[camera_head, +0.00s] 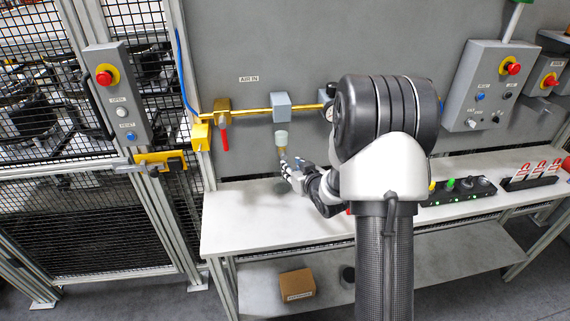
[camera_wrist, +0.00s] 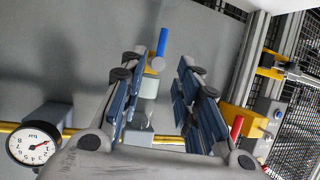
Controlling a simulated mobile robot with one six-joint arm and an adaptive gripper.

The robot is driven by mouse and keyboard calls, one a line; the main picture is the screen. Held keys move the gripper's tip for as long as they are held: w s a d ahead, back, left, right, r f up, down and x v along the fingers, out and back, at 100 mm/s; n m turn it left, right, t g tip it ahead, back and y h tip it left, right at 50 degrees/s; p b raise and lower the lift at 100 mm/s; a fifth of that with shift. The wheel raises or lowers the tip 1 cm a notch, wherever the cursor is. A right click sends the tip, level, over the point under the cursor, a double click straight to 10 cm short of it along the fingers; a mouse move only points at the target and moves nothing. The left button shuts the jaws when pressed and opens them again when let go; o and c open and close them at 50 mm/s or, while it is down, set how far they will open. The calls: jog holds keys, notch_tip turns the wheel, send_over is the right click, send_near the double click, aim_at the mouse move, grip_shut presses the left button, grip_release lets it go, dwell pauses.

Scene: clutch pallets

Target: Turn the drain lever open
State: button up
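The drain lever (camera_wrist: 162,42) is a blue handle in the wrist view, on a small brass drain valve (camera_wrist: 151,70). The valve sits at the end of a translucent bowl (camera_wrist: 148,88), which hangs under a grey filter block (camera_head: 281,107) in the head view. In the head view the brass valve (camera_head: 282,153) shows just above my gripper (camera_head: 287,170); I cannot make out the blue lever clearly there. In the wrist view my gripper (camera_wrist: 152,80) is open, its fingers on either side of the bowl. Nothing is between the pads in contact.
A brass air pipe (camera_head: 250,111) runs along the wall, with a red lever (camera_head: 224,140) at left and a gauge (camera_wrist: 34,147). The white bench (camera_head: 240,225) lies below. A mesh fence (camera_head: 70,230) stands left; a control box (camera_head: 485,85) hangs right.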

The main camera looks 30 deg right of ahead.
jog(key=x, duration=0.7)
jog(key=shift+w+b, duration=0.25)
jog(key=shift+b, duration=0.1)
jog(key=shift+c, duration=0.4)
grip_shut()
